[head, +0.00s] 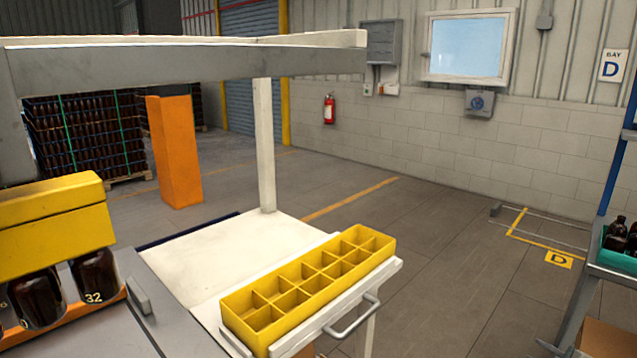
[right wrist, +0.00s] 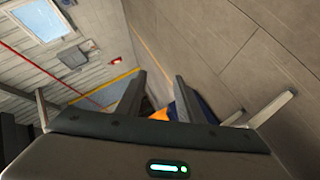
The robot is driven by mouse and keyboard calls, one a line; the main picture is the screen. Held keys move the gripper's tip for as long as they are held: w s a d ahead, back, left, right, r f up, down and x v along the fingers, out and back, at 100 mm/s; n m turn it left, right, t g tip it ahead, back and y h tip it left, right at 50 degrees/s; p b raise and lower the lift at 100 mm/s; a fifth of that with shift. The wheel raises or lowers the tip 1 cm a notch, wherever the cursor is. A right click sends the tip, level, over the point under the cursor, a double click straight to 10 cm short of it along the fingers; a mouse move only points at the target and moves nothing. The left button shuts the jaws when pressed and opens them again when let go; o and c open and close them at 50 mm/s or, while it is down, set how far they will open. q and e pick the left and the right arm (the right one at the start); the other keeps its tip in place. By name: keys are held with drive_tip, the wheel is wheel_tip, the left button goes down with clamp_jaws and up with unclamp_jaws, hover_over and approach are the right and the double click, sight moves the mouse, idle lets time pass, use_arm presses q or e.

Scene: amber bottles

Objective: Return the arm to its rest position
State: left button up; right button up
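My right gripper (right wrist: 160,84) shows in the right wrist view. Its two dark fingers stand apart, with nothing held between them; a patch of orange and blue background shows through the gap. Neither gripper appears in the head view, so my left gripper is out of sight. In the head view, a yellow crate (head: 297,284) with two rows of compartments sits on a white tray table (head: 190,262), and its compartments look empty. Amber bottles (head: 96,274), one marked 32, stand at the left under a yellow block (head: 52,222).
A white frame post (head: 264,145) rises behind the tray table. An orange pillar (head: 175,150) and a crate stack of dark bottles (head: 85,135) stand farther back. A shelf with a teal bin (head: 615,258) is at the right. The floor (head: 440,255) between is clear.

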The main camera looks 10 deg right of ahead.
drive_tip(key=s+d+f+m+g+h, duration=0.1)
drive_tip(key=s+d+f+g, duration=0.2)
drive_tip(key=s+f, duration=0.55)
drive_tip(key=s+d+f+g+h, duration=0.1)
drive_tip(key=s+d+f+g, duration=0.15)
drive_tip(key=s, duration=1.05)
drive_tip(key=s+d+f+m+g+h, duration=0.1)
drive_tip(key=s+d+f+g+h, duration=0.15)
drive_tip(key=s+f, duration=0.65)
drive_tip(key=s+a+f+m+y, duration=0.1)
drive_tip(key=s+a+f, duration=0.2)
drive_tip(key=a+f, duration=0.45)
drive_tip(key=s+a+f+m+y, duration=0.1)
drive_tip(key=s+a+f+y, duration=0.2)
drive_tip(key=a, duration=0.8)
drive_tip(key=s+a+f+m, duration=0.1)
drive_tip(key=s+a+f, duration=0.1)
drive_tip(key=a+f, duration=0.6)
drive_tip(key=s+a+f+m+y, duration=0.1)
drive_tip(key=a+f+y, duration=0.1)
drive_tip(key=a, duration=1.7)
drive_tip(key=s+a+f+m+y, duration=0.1)
drive_tip(key=a+f+y, duration=0.1)
drive_tip(key=a, duration=1.7)
drive_tip(key=shift+s+a+f+g, duration=0.15)
drive_tip(key=shift+s+a+g, duration=0.05)
drive_tip(key=shift+s+g, duration=0.1)
drive_tip(key=shift+w+a, duration=0.1)
